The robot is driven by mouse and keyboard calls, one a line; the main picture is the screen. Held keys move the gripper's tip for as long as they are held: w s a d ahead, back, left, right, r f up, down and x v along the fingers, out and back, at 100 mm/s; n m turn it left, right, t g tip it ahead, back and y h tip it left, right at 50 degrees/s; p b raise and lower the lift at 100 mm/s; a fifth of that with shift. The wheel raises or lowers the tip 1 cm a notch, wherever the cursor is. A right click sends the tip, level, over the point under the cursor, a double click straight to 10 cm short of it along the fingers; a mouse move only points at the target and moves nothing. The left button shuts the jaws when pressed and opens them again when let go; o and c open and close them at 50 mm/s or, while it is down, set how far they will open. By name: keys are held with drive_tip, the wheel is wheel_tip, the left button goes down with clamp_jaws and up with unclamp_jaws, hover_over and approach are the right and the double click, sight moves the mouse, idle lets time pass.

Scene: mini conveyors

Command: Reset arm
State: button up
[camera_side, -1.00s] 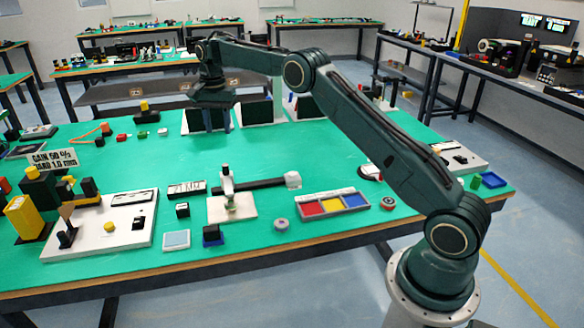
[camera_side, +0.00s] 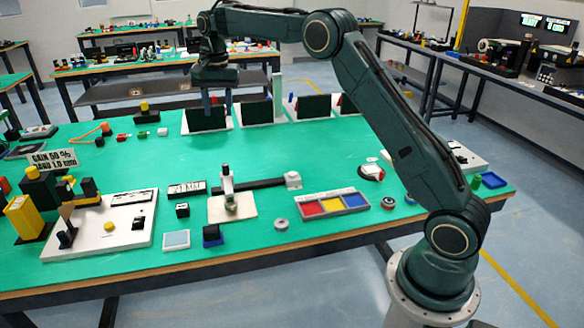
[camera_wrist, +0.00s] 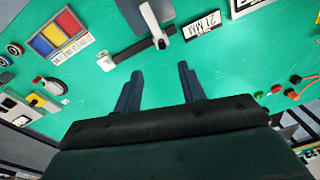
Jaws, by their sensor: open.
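My gripper (camera_side: 218,100) hangs in the air over the far part of the green table, in front of the black conveyor panels, fingers pointing down. In the wrist view my gripper (camera_wrist: 160,85) has its two dark blue fingers wide apart with only green table surface between them. It is open and empty. My arm rises from its base at the lower right and bends back over the table.
Black panels on white bases (camera_side: 258,112) stand along the far edge. A tray with red, yellow and blue compartments (camera_side: 325,217) lies at the near right. A white board with yellow and black parts (camera_side: 120,233) is at left.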

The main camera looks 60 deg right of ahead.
drive_tip(key=s+a+r+n+t, duration=0.1)
drive_tip(key=s+a+r+n, duration=0.2)
drive_tip(key=s, duration=0.4)
drive_tip(key=s+a+r+n+t, duration=0.1)
drive_tip(key=s+a+r, duration=0.1)
drive_tip(key=s+r, duration=0.3)
drive_tip(key=s+a+r+n+t, duration=0.1)
drive_tip(key=s+a+r+n, duration=0.15)
drive_tip(key=s, duration=0.55)
drive_tip(key=s+a+f+n+t, duration=0.1)
drive_tip(key=s+f+n, duration=0.1)
drive_tip(key=s, duration=0.8)
drive_tip(key=s+a+f+n, duration=0.2)
drive_tip(key=s+f, duration=0.3)
drive_tip(key=s, duration=0.6)
drive_tip(key=shift+a+n+t, duration=0.2)
drive_tip(key=shift+n+t, duration=0.2)
drive_tip(key=shift+n, duration=0.15)
